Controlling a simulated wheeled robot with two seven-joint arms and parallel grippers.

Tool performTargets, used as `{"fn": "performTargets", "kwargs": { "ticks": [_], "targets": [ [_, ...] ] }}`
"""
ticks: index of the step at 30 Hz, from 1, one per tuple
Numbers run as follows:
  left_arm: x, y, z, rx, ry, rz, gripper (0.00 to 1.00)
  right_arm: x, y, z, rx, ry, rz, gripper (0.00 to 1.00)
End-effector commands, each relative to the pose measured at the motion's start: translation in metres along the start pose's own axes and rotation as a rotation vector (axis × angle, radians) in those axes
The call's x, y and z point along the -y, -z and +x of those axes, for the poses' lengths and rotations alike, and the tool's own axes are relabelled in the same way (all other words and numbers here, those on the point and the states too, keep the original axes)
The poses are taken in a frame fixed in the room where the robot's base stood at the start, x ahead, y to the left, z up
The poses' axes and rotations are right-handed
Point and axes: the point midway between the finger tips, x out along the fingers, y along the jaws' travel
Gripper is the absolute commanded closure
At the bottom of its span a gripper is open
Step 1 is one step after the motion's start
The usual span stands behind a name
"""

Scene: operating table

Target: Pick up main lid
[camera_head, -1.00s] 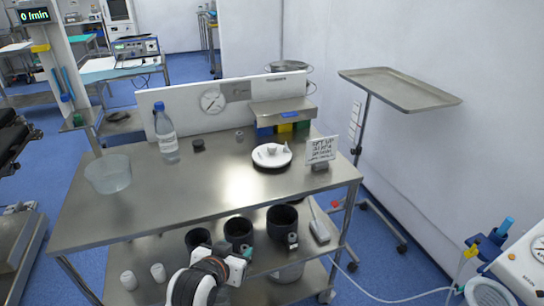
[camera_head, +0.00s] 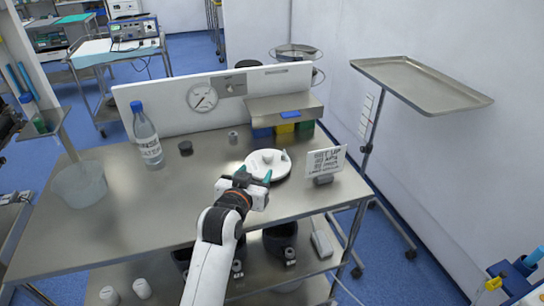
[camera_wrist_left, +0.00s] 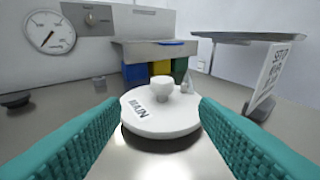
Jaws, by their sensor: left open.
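The main lid (camera_head: 270,167) is a white round disc with a knob on top, lying on the steel table. In the left wrist view the lid (camera_wrist_left: 158,118) carries the word MAIN and sits ahead, between the two teal fingers. My left gripper (camera_head: 256,176) is open and empty at the lid's near side, with its fingertips close to the rim. In the wrist view the left gripper (camera_wrist_left: 160,145) has its fingers wide apart. Whether a finger touches the lid cannot be told. My right gripper is not in view.
A sign card (camera_head: 326,162) stands just right of the lid. A metal shelf (camera_head: 284,107) with coloured bins is behind it. A water bottle (camera_head: 146,135), a small black cap (camera_head: 185,148) and a clear bowl (camera_head: 79,184) stand to the left. The table's middle left is clear.

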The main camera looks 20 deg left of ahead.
Motion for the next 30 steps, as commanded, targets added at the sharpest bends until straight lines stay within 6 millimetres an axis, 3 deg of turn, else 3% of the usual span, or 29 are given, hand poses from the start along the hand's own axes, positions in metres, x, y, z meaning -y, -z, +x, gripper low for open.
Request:
{"fn": "performTargets", "kwargs": {
  "ticks": [10, 20, 24, 30],
  "targets": [
    [0.0, -0.001, 0.055, 0.0, 0.0, -0.001, 0.45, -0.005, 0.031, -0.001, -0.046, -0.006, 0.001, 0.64],
    [0.003, -0.004, 0.084, 0.001, 0.001, -0.001, 0.45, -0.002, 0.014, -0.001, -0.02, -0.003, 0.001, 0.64],
    [0.003, -0.004, 0.103, 0.0, 0.0, 0.0, 0.45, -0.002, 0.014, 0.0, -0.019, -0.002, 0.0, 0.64],
    [0.003, -0.003, 0.113, 0.0, 0.0, -0.001, 0.45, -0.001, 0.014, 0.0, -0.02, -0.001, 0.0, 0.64]
  ]
}}
